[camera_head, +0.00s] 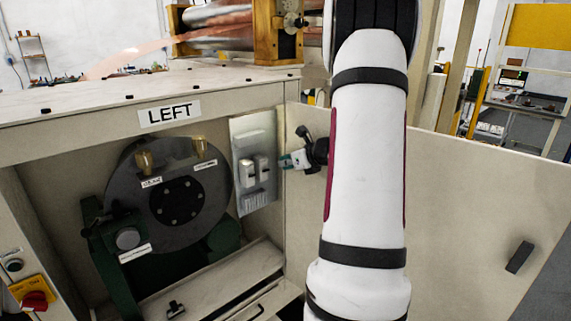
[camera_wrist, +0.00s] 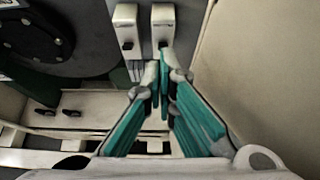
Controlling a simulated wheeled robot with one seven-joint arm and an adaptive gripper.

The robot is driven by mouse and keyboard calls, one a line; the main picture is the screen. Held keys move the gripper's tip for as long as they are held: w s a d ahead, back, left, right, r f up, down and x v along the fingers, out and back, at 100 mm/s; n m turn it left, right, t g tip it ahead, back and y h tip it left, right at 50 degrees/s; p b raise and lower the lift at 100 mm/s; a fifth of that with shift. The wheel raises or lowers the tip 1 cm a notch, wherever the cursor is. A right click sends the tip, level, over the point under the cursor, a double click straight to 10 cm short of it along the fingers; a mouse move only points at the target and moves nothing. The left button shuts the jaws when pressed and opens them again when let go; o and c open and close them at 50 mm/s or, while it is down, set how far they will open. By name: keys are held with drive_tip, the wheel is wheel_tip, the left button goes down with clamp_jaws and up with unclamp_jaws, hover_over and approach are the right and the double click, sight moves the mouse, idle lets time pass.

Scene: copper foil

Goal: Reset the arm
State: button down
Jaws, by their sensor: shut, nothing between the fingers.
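My white arm (camera_head: 368,170) stands upright across the middle of the head view. My gripper (camera_head: 290,160) reaches out to the left behind it, close to a grey panel (camera_head: 246,130) with two white switches (camera_head: 255,169) on the cabinet's inner right side. In the wrist view, my gripper's teal fingers (camera_wrist: 160,85) are together with nothing between them. Their tips point up toward the two switches (camera_wrist: 144,30), just below the right one. I cannot tell whether the tips touch it. Part of the wrist is hidden behind the arm.
The open cabinet, labelled LEFT (camera_head: 169,113), holds a dark round disc (camera_head: 178,218) on a green mount. Its open door (camera_head: 450,200) spreads to the right behind my arm. A shelf (camera_head: 235,280) lies low inside. A red knob (camera_head: 35,300) is at the lower left.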

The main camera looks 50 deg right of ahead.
idle(0.4)
drive_tip(key=a+r+n+g+y, duration=0.1)
drive_tip(key=a+r+n+y, duration=0.15)
drive_tip(key=a+n, duration=0.6)
drive_tip(key=a+r+n+g+y, duration=0.1)
drive_tip(key=a+r+n+y, duration=0.2)
drive_tip(key=a, duration=1.1)
drive_tip(key=a+r+n+g+y, duration=0.15)
drive_tip(key=a+r+n, duration=0.35)
drive_tip(key=a, duration=0.6)
drive_tip(key=s+a+n+g, duration=0.3)
drive_tip(key=s+a+n, duration=0.6)
drive_tip(key=a+n, duration=0.15)
drive_tip(key=s+a+f+n+g+h+p, duration=0.1)
drive_tip(key=s+n+h, duration=0.3)
drive_tip(key=s+n, duration=0.7)
drive_tip(key=shift+s+a+f+n, duration=0.25)
drive_tip(key=shift+s+n, duration=0.05)
drive_tip(key=shift+s, duration=0.85)
